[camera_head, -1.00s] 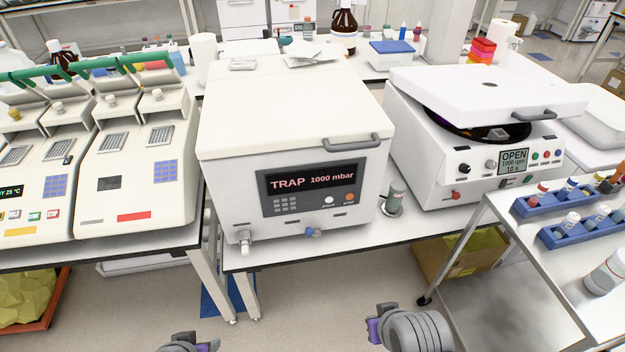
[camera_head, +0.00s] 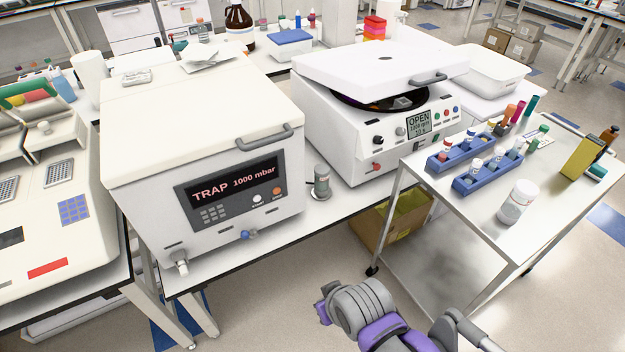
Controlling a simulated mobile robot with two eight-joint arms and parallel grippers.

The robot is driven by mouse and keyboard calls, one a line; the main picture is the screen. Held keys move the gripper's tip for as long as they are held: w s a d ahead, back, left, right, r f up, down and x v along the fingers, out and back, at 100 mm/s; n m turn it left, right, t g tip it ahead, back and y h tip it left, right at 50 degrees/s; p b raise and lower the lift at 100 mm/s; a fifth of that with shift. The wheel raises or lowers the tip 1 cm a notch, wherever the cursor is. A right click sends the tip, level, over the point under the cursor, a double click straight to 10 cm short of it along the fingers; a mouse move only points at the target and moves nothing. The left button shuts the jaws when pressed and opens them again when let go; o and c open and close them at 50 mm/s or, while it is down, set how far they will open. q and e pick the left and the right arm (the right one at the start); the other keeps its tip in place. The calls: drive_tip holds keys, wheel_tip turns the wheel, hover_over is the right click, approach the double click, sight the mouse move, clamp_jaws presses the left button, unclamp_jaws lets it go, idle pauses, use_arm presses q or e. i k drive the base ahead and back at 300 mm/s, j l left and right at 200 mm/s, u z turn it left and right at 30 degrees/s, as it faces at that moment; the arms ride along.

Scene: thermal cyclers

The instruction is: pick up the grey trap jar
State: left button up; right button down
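The grey trap jar (camera_head: 321,184) is a small upright grey cylinder on a pale round base. It stands on the bench between the white TRAP unit (camera_head: 145,212) and the white centrifuge (camera_head: 329,125). My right gripper (camera_head: 321,308), grey and purple, is at the bottom centre, in front of the bench edge and well apart from the jar. Its fingers cannot be made out clearly, so its opening does not show. My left gripper is out of view.
The TRAP unit's lid is down and its display reads 1000 mbar. The centrifuge lid is raised. A steel cart (camera_head: 447,207) on the right holds blue racks (camera_head: 490,178) and a white jar (camera_head: 517,203). A cardboard box (camera_head: 375,238) sits under the bench. Free bench lies around the trap jar.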

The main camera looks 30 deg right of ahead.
sight(322, 171)
drive_tip(key=z, duration=1.25)
drive_tip(key=i+l+z, duration=0.15)
drive_tip(key=i+l, duration=0.15)
drive_tip(key=i, duration=0.2)
drive_tip(key=i+l+z, duration=0.2)
drive_tip(key=i, duration=0.3)
drive_tip(key=i+j, duration=0.4)
